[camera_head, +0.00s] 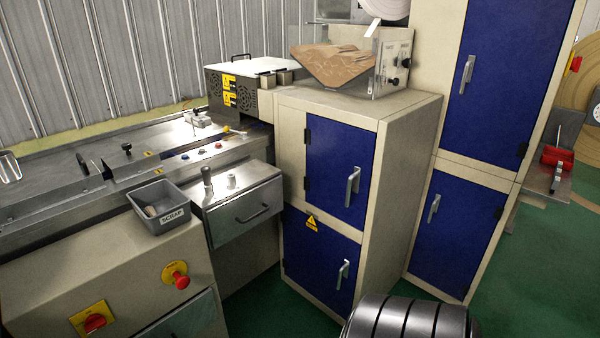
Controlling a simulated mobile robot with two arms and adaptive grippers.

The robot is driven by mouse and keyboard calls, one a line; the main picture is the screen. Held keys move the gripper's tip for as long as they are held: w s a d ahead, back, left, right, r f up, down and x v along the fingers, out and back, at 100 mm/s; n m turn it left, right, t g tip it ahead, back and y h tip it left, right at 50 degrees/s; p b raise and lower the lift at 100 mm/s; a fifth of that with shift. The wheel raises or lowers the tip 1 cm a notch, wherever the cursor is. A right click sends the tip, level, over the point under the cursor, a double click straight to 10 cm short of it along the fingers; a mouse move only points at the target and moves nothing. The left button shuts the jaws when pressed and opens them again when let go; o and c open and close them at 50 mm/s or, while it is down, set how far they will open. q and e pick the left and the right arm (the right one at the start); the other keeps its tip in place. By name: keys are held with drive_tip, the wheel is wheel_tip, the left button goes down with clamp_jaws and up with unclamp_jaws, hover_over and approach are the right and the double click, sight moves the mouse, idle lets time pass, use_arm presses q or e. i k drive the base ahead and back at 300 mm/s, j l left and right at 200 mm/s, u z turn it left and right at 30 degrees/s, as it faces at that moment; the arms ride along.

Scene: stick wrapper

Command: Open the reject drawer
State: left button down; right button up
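A steel drawer (239,226) with a dark bar handle (253,214) sits in the machine's front, left of the blue-doored cabinet. It looks shut. A second metal front (190,320), possibly another drawer, shows lower down at the bottom edge and is cut off by the frame. I can read no "reject" label on either, so I cannot tell which is the reject drawer. Neither of my grippers is in view.
A grey bin marked SCRAP (161,208) stands on the ledge left of the drawer. Red knobs (181,281) and (95,322) sit on the cream panel below. A cabinet with blue doors (338,170) stands right of the drawer. Green floor (300,318) shows in front.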

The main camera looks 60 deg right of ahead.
sight(230, 219)
drive_tip(key=k+l+z, duration=0.1)
drive_tip(key=z, duration=1.45)
drive_tip(key=k+l, duration=0.05)
